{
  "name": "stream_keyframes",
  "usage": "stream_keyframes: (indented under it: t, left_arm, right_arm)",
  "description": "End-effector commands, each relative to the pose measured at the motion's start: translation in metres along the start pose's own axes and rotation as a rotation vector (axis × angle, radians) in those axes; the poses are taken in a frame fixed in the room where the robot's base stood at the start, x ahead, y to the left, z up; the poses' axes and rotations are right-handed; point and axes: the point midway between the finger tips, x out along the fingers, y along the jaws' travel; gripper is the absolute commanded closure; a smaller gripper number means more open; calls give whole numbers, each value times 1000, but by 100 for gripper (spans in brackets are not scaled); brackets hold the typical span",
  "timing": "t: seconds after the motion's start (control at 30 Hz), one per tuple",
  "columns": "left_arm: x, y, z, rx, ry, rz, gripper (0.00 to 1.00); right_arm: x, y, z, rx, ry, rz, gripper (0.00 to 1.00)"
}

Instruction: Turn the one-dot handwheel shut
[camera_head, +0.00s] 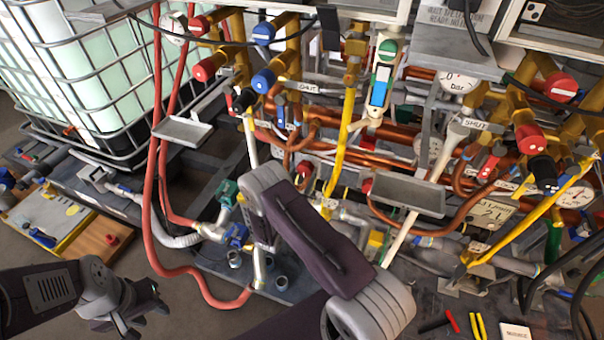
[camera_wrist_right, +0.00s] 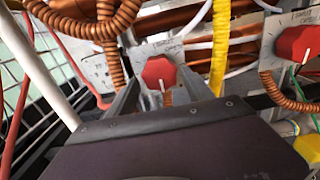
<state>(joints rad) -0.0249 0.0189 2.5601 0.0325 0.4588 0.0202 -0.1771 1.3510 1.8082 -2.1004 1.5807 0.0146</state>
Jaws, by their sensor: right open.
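A red handwheel (camera_wrist_right: 158,72) sits on a pale plate with small lettering in the right wrist view. I see no dot mark on it. It seems to be the small red part (camera_head: 304,169) beside my right arm in the head view. My right gripper (camera_wrist_right: 157,82) is open, with one finger on each side of this handwheel; contact is not clear. Its fingers are hidden in the head view. A second red handwheel (camera_wrist_right: 297,43) sits on a similar plate further right. My left gripper (camera_head: 148,312) is low at left, empty, its fingers apart.
A yellow hose (camera_wrist_right: 221,45) runs between the two handwheels. Copper coils (camera_wrist_right: 108,60) and pipes crowd the area. A two-dot plate (camera_head: 535,12) is on the right heater. Red hoses (camera_head: 155,180) hang left near a caged tank (camera_head: 90,80). Grey trays (camera_head: 408,194) stick out.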

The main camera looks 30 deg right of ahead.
Motion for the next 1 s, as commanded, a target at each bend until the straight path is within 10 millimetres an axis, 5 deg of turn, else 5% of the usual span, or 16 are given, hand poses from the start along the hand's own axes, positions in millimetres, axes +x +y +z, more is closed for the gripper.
stream_keyframes:
  t: [0.2,0.43,0.63,1.0]
  left_arm:
    - [3,0,0,0,0,0,64]
    - [3,0,0,0,0,0,64]
    - [3,0,0,0,0,0,64]
    - [5,0,0,0,0,0,64]
  right_arm:
    - [22,0,0,2,0,-1,39]
    - [23,0,0,1,1,0,39]
    - [23,0,0,1,1,0,89]
    - [23,0,0,80,1,0,89]
